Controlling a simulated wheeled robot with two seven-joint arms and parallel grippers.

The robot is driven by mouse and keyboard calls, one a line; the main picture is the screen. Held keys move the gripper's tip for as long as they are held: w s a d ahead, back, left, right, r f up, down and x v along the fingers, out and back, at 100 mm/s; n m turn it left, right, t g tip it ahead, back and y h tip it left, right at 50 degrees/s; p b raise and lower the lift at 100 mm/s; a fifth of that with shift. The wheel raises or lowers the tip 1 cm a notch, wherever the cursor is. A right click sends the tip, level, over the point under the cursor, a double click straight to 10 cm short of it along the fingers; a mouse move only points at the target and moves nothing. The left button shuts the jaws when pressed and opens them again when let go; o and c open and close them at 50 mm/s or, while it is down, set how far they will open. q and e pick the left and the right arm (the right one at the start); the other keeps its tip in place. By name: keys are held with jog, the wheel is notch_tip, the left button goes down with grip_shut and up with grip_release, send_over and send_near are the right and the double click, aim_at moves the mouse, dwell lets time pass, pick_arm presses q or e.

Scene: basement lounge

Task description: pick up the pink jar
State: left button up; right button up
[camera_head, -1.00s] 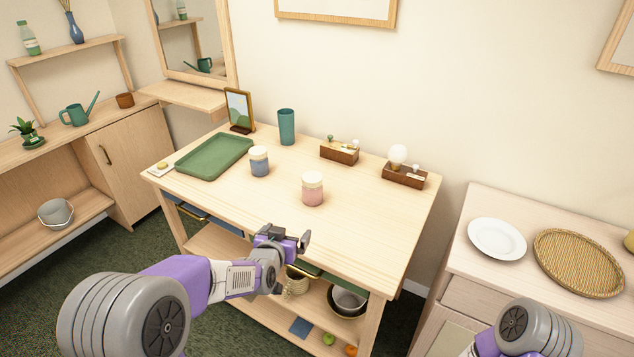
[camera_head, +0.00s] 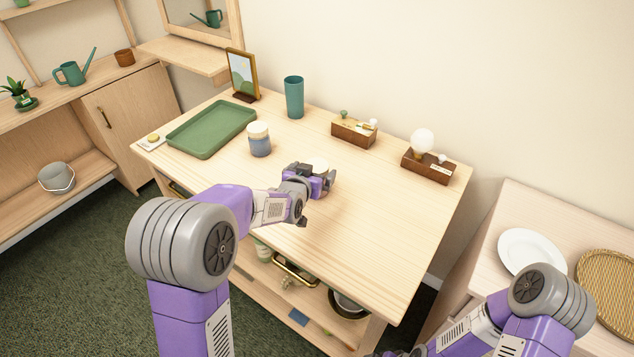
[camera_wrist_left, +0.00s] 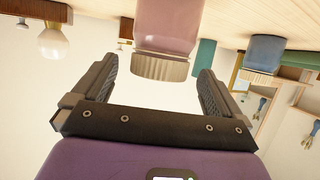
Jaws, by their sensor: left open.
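The pink jar is mostly hidden behind my left gripper (camera_head: 322,181) in the head view; only its pale lid (camera_head: 320,166) shows above the gripper. In the left wrist view, which is upside down, the pink jar (camera_wrist_left: 166,22) stands on the table at top centre, its ribbed lid (camera_wrist_left: 160,67) pointing down the picture. My left gripper (camera_wrist_left: 158,80) is open, one finger to each side of the lid in that picture. Nothing is held, and I cannot tell how far the fingers reach around the jar. My right gripper is out of view; only my right arm shows at lower right.
A blue jar (camera_head: 260,142) stands left of my left gripper, near a green tray (camera_head: 212,130). A teal cup (camera_head: 294,97), a picture frame (camera_head: 242,75) and two wooden boxes (camera_head: 353,131) (camera_head: 429,167) line the back. The table's (camera_head: 390,235) right front is clear.

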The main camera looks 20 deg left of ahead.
aim_at(316, 166)
pick_arm(q)
jog(key=x, duration=0.3)
jog(key=shift+w+f+b, duration=0.1)
jog(key=shift+b, duration=0.2)
jog(key=shift+c, duration=0.2)
jog(key=c, duration=1.1)
